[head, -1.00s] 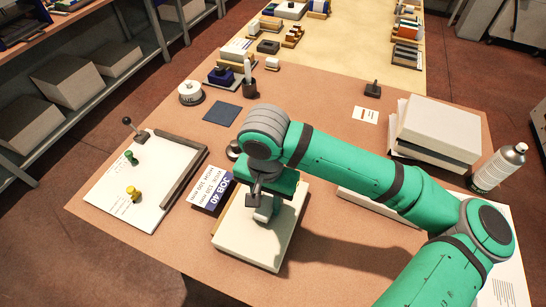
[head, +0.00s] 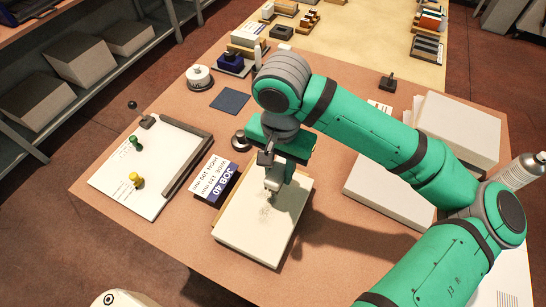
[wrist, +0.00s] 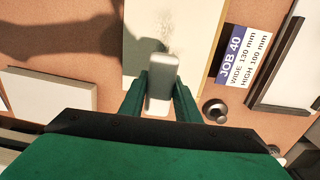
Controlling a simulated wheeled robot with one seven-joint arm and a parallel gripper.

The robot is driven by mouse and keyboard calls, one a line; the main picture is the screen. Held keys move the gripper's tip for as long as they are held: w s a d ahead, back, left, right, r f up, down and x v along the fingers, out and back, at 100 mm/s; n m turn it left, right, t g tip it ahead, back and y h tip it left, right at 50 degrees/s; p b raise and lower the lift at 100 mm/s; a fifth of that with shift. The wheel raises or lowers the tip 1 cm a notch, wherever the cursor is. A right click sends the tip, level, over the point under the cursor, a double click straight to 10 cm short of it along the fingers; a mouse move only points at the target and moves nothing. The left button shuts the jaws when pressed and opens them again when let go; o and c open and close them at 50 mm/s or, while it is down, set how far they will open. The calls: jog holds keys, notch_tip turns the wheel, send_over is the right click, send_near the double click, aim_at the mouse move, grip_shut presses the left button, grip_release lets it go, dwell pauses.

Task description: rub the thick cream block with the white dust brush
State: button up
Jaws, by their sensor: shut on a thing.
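The cream block (head: 250,235) lies flat near the front middle of the table, with a tan edge showing along its left side. Its pale top carries grey specks, also visible on the block in the wrist view (wrist: 145,25). My gripper (head: 272,178) is over the far part of this block. It is shut on the white dust brush (wrist: 162,88), which sits upright between the two green fingers in the wrist view. The brush (head: 273,184) points down at the block's top. I cannot tell whether its lower end touches the surface.
A JOB 40 card (head: 217,181) lies left of the block, near a dark round knob (head: 240,140). A pale slab (head: 372,190), a block stack (head: 455,130) and a spray can (head: 518,171) stand right.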

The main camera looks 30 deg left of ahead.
jog(key=shift+s+r, duration=0.1)
jog(key=shift+r, duration=1.6)
jog(key=shift+w+d, duration=0.1)
jog(key=shift+w, duration=0.1)
